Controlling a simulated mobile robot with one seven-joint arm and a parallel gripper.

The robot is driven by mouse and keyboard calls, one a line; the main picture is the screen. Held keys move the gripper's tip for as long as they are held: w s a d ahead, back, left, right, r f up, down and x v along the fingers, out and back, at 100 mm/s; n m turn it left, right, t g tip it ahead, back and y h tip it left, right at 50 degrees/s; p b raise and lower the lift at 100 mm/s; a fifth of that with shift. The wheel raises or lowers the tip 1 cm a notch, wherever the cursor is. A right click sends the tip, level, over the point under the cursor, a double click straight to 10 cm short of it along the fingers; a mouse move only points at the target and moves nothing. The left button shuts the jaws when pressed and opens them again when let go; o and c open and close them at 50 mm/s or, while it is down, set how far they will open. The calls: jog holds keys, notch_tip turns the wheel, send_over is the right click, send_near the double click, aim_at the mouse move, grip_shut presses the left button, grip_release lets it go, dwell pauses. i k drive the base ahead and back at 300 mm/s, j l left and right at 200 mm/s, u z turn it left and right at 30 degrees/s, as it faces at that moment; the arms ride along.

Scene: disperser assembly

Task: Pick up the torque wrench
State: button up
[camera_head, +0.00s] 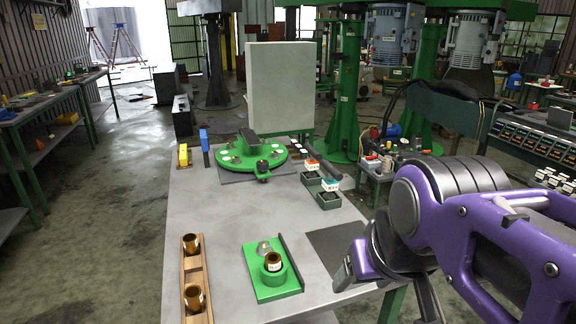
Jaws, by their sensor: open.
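Two long dark tools lie at the right side of the grey table, resting on small dark green holders. My gripper (385,282) is at the table's right front, at the end of my purple arm. It is open, with nothing visible in it. It is nearer the camera than both tools and apart from them. Part of the gripper is hidden by its own wrist.
On the grey table (215,225) are a green round fixture (232,160), a green block with a copper bushing (270,272) and a wooden rack (190,266) with copper bushings. A dark mat (335,240) lies near my gripper. The table's middle is clear. Green machine columns (347,100) stand behind.

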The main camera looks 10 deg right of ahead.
aim_at(330, 184)
jog(key=z, duration=0.4)
jog(key=i+l+z, duration=0.15)
jog(key=l, duration=0.2)
jog(key=i+l+z, duration=0.2)
jog(key=l, duration=0.2)
jog(key=l+z, duration=0.15)
jog(key=l, duration=0.2)
jog(key=i+l+z, duration=0.6)
jog(key=i+l, duration=0.3)
jog(key=i+u, duration=0.4)
jog(key=i+l+u, duration=0.25)
jog(key=i+u, duration=0.15)
jog(key=i, duration=0.15)
jog(key=i+j+u, duration=0.1)
jog(key=i+u, duration=0.4)
jog(key=u, duration=0.2)
jog(key=i+u, duration=0.25)
jog(key=u, duration=0.15)
jog(key=i+u, duration=0.2)
jog(key=u, duration=0.15)
jog(key=i+l+u, duration=0.1)
jog(key=u, duration=0.3)
jog(key=i+l+u, duration=0.2)
jog(key=u, duration=0.15)
jog(key=i, duration=0.1)
